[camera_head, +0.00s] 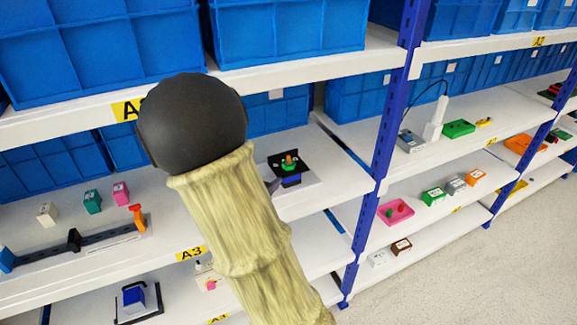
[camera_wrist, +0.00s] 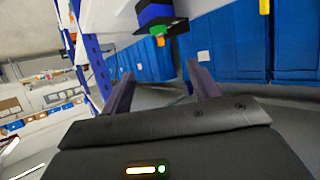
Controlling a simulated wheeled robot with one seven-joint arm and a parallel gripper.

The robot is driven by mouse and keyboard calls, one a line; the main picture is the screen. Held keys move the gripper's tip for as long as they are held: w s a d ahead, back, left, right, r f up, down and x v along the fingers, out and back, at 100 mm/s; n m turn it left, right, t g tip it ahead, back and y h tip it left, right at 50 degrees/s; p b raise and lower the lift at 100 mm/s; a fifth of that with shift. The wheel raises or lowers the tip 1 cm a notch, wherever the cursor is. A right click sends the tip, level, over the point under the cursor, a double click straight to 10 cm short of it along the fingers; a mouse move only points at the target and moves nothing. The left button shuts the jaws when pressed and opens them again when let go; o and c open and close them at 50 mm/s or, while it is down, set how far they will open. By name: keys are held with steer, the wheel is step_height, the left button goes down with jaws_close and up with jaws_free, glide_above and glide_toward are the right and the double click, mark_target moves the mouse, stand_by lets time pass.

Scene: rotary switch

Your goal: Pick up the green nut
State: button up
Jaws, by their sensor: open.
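The green nut (camera_head: 290,168) sits on a small black-and-blue stand (camera_head: 291,181) on the middle shelf, just right of my arm, with an orange piece on top of it. In the wrist view the green nut (camera_wrist: 159,30) shows near the top, between the blue block of the stand and the orange piece. My gripper (camera_wrist: 161,76) is open, its two dark fingers spread with nothing between them. The nut is beyond the fingertips, apart from them. In the head view my arm hides most of the gripper; a small grey part shows just left of the stand.
A white shelf (camera_head: 328,195) bears the stand, and blue bins (camera_head: 290,110) stand behind it. A blue upright post (camera_head: 384,145) rises to the right. An upper shelf edge (camera_head: 300,75) with more bins is above. Small coloured blocks (camera_head: 92,201) and a rail lie left of my arm.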

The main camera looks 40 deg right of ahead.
steer(key=p, duration=0.2)
glide_toward(287, 165)
steer(key=w+d, duration=0.2)
steer(key=d, duration=0.1)
steer(key=shift+s+a+f, duration=0.1)
steer(key=shift+s+f, duration=0.05)
steer(key=shift+f+p+x, duration=0.15)
steer(key=shift+p+x, duration=0.5)
steer(key=shift+x, duration=0.7)
steer(key=shift+f+p+x, duration=0.15)
steer(key=shift+p+x, duration=0.45)
steer(key=shift+x, duration=0.8)
steer(key=shift+s+a, duration=0.15)
steer(key=shift+a, duration=0.15)
steer(key=shift+d, duration=0.1)
steer(key=shift+c, duration=0.7)
steer(key=c, duration=0.9)
